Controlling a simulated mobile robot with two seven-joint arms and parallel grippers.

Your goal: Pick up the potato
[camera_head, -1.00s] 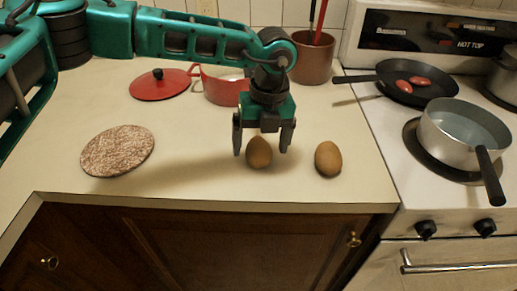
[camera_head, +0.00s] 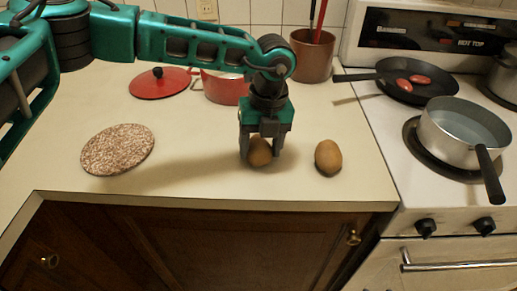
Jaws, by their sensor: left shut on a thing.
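Two brown, oval, potato-like things are on the pale counter. My left gripper (camera_head: 261,157) points down and is shut on the left potato (camera_head: 260,152), with a finger on each side of it. This potato is at counter level; I cannot tell whether it touches the counter. The other potato (camera_head: 328,157) lies free to the right of the gripper. My right gripper is not in view.
A speckled round mat (camera_head: 118,150) lies at the left. Behind are a red lid (camera_head: 160,83), a red pot (camera_head: 222,88) and a brown utensil crock (camera_head: 312,57). The stove at right holds a black pan (camera_head: 395,88) and a metal saucepan (camera_head: 464,132). The counter's front edge is close.

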